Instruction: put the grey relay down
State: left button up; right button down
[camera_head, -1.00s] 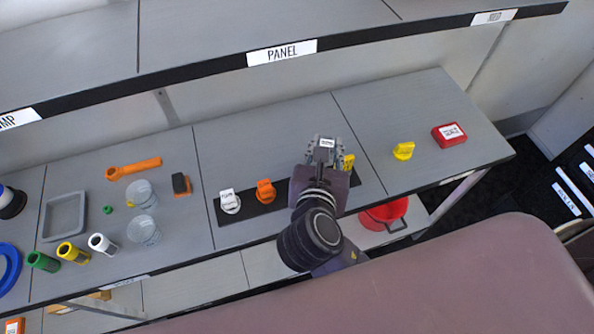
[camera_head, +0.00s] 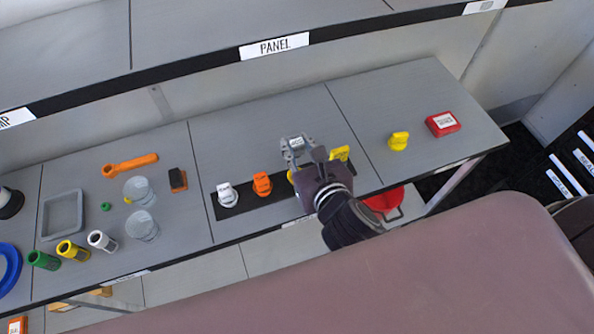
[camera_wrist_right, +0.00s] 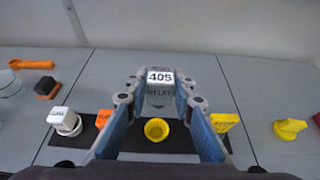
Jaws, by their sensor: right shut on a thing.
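My right gripper (camera_head: 300,153) is shut on the grey relay (camera_head: 296,142), above or just behind the black strip (camera_head: 238,203). In the right wrist view, the relay (camera_wrist_right: 160,90) sits between the fingertips, with a white label reading 405 on top. I cannot tell whether its underside touches the table. A yellow round cup-like piece (camera_wrist_right: 157,130) shows on the strip between my fingers. A white piece (camera_head: 227,194), an orange piece (camera_head: 262,184) and a yellow piece (camera_head: 340,153) stand along the strip. My left gripper is not in view.
A yellow knob-like piece (camera_head: 398,141) and a red labelled box (camera_head: 443,124) lie to the right. An orange wrench (camera_head: 130,165), a black-and-orange block (camera_head: 178,180), clear cups (camera_head: 141,225) and a grey tray (camera_head: 62,215) lie left. Grey table behind the strip is clear.

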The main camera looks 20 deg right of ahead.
notch_tip(320, 180, down, 6)
jog(key=shift+r, duration=0.15)
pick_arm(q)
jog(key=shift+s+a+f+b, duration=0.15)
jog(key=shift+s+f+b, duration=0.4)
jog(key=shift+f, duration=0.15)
pick_arm(e)
jog(key=shift+f, duration=2.15)
jog(key=c, duration=1.7)
grip_release()
jog(key=shift+o, duration=0.2)
pick_arm(q)
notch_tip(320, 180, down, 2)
jog(key=shift+b, duration=1)
pick_arm(e)
jog(key=v, duration=1.2)
